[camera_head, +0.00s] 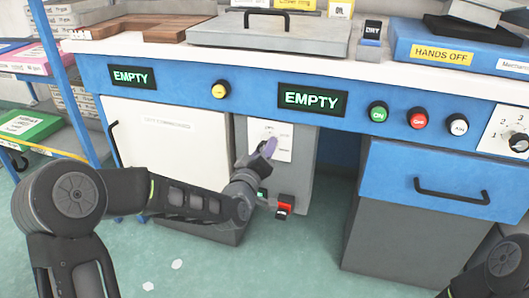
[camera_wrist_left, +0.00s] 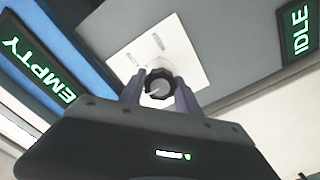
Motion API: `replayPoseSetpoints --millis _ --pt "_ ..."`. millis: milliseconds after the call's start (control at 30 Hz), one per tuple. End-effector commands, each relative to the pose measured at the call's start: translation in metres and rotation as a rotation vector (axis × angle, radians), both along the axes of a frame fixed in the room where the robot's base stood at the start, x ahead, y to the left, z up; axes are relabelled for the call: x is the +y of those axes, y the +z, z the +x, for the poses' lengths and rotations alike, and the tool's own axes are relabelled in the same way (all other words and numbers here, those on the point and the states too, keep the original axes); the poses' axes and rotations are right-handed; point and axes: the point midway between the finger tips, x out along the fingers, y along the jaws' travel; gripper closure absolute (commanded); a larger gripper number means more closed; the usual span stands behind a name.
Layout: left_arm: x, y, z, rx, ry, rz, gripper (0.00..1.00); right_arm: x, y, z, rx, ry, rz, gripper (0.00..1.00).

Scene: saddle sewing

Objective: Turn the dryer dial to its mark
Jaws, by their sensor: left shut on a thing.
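The dryer dial (camera_wrist_left: 160,84) is a black round knob with a pale pointer line, on a white plate (camera_head: 279,132) fixed to the grey cabinet under the counter. In the left wrist view the purple fingers of my left gripper (camera_wrist_left: 160,95) stand on both sides of the dial and grip it. In the head view my left gripper (camera_head: 264,150) reaches the plate and hides the dial. The plate's printed marks (camera_wrist_left: 152,50) are too small to read. Only part of my right arm shows at the lower right; its gripper is out of view.
An IDLE display (camera_wrist_left: 301,35) is near the plate in the wrist view. A red switch (camera_head: 285,206) sits below my left gripper. Two EMPTY displays (camera_head: 312,99) and several buttons (camera_head: 378,113) line the blue counter front. A blue drawer (camera_head: 440,180) is to the right.

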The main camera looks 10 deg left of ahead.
Motion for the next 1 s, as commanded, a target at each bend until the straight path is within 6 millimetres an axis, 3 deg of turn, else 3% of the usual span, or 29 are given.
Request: replayPoseSetpoints --millis 433,467,700,1000 --pt "0.0003 -0.0001 0.0000 0.002 0.001 -0.017 1.00 -0.0001 -0.0008 0.0001 0.000 0.000 0.000 0.64" --pt "0.0004 -0.0002 0.0000 0.002 0.001 -0.017 0.59 -0.0001 -0.0008 0.0001 0.000 0.000 0.000 0.64" --pt "0.0003 -0.0001 0.0000 0.002 0.001 -0.016 0.40 -0.0001 -0.0008 0.0000 0.000 0.000 0.000 0.64" --pt "0.0002 0.0002 -0.0016 0.002 0.001 -0.014 0.39 -0.0001 0.0000 0.0000 0.000 0.000 0.000 0.64"
